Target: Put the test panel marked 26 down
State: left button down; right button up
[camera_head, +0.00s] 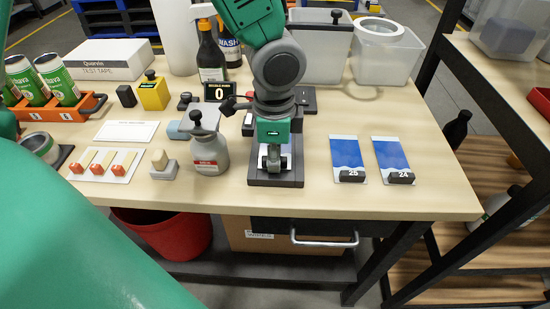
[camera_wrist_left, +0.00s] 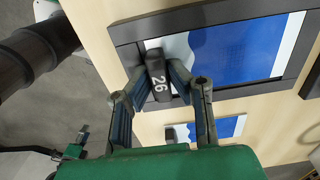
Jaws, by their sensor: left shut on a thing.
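My left gripper (camera_head: 272,162) points down over a dark flat frame (camera_head: 262,182) at the middle of the table. In the left wrist view the left gripper (camera_wrist_left: 165,82) is shut on the black grip block marked 26 (camera_wrist_left: 157,70) at the end of a blue and white test panel (camera_wrist_left: 235,50). The panel lies within the outline of the dark frame (camera_wrist_left: 205,16); I cannot tell whether it rests there or is slightly above. In the head view my arm hides most of it. My right gripper is not in view.
Panels marked 25 (camera_head: 347,153) and 24 (camera_head: 392,155) lie flat to the right of the frame. Clear plastic tubs (camera_head: 386,58) stand at the back right. The table's right front corner is bare.

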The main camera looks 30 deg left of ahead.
pick_arm(q)
jog(key=shift+d, duration=0.15)
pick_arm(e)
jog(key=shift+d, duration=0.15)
pick_arm(q)
jog(key=c, duration=1.5)
grip_release()
jog(key=shift+d, duration=0.2)
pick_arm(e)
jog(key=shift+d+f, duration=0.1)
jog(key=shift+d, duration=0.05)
pick_arm(q)
jog(key=shift+a+r, duration=0.1)
jog(key=shift+r, duration=0.15)
notch_tip(320, 180, up, 12)
jog(key=p, duration=0.2)
jog(key=shift+f, duration=0.2)
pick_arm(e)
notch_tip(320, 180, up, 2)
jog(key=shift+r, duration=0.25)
